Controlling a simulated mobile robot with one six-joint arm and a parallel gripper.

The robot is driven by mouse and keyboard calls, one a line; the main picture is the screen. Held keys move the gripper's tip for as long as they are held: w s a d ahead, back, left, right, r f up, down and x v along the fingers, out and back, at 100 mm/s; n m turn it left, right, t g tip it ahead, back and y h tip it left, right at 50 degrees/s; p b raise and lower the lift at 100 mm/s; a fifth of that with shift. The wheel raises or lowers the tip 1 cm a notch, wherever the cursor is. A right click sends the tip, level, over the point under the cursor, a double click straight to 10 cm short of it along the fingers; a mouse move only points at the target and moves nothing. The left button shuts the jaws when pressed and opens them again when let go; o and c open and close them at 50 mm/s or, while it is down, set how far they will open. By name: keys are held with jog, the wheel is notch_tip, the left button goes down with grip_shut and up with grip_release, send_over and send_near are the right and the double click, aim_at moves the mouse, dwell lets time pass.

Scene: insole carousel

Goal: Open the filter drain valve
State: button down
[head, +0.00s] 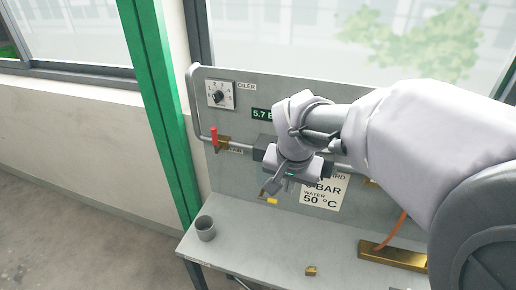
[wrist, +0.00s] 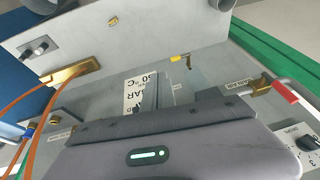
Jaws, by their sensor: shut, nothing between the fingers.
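A small valve with a yellow handle (head: 272,201) hangs low in front of the grey panel, just below my gripper in the head view. I take it to be the filter drain valve; no label on it is readable. The yellow handle (wrist: 180,58) also shows beyond my fingers in the wrist view, beside a thin dark part. In the head view the handle lies roughly level. My gripper (head: 275,186) is shut and empty, pointing down near the valve. In the wrist view its fingers (wrist: 160,88) are together, apart from the handle. My wrist hides the filter body.
A red-handled valve (head: 214,138) sits on the pipe at left, below an oiler dial (head: 219,94). A grey cup (head: 204,228) and a small brass piece (head: 311,271) stand on the bench (head: 250,262). A brass fixture (head: 393,256) with orange hose is at right.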

jog(key=h+p, duration=0.1)
jog(key=p, duration=0.1)
send_near(271, 200)
jog(key=b+x, duration=0.3)
jog(key=x, duration=0.3)
jog(key=shift+w+d+f, duration=0.25)
jog(key=shift+a+f+b, duration=0.1)
jog(key=shift+f+b, duration=0.05)
jog(key=shift+b, duration=0.35)
